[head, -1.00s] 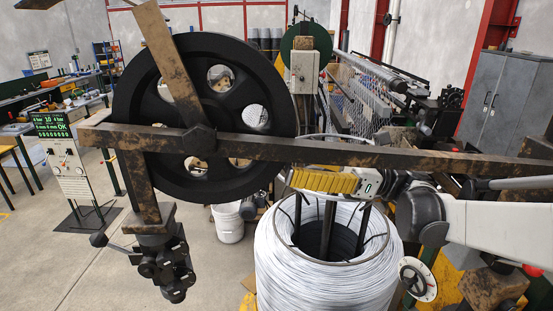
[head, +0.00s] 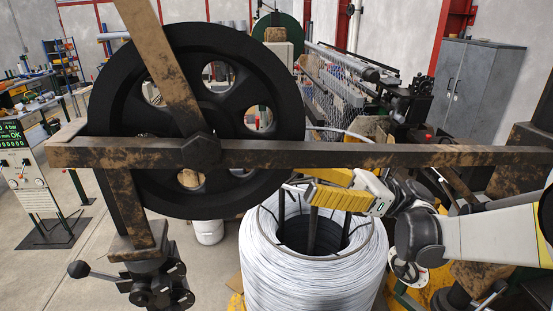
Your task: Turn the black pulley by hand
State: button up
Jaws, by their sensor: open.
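The black pulley (head: 283,105) is a large upright wheel with round holes, at the left of the head view. Brown steel bars cross in front of its hub and hide part of it. My gripper (head: 300,190), with yellow ribbed fingers and a white body, points left beside the pulley's lower right rim. Its fingers are apart and hold nothing that I can see. Whether a fingertip touches the rim cannot be told.
A coil of pale wire (head: 310,280) stands below my gripper. A long horizontal bar (head: 370,156) passes just above it. A crank-like handle (head: 95,270) sits lower left, near a control stand (head: 33,190). A grey cabinet (head: 480,85) stands far right.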

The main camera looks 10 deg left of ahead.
aim_at(276, 170)
jog(key=p+x, duration=0.1)
jog(key=x, duration=0.3)
jog(key=shift+a, duration=0.4)
jog(key=shift+s+r, duration=0.1)
jog(key=shift+s, duration=0.05)
jog(key=shift+a, duration=0.4)
jog(key=shift+d, duration=0.15)
jog(key=c, duration=1.4)
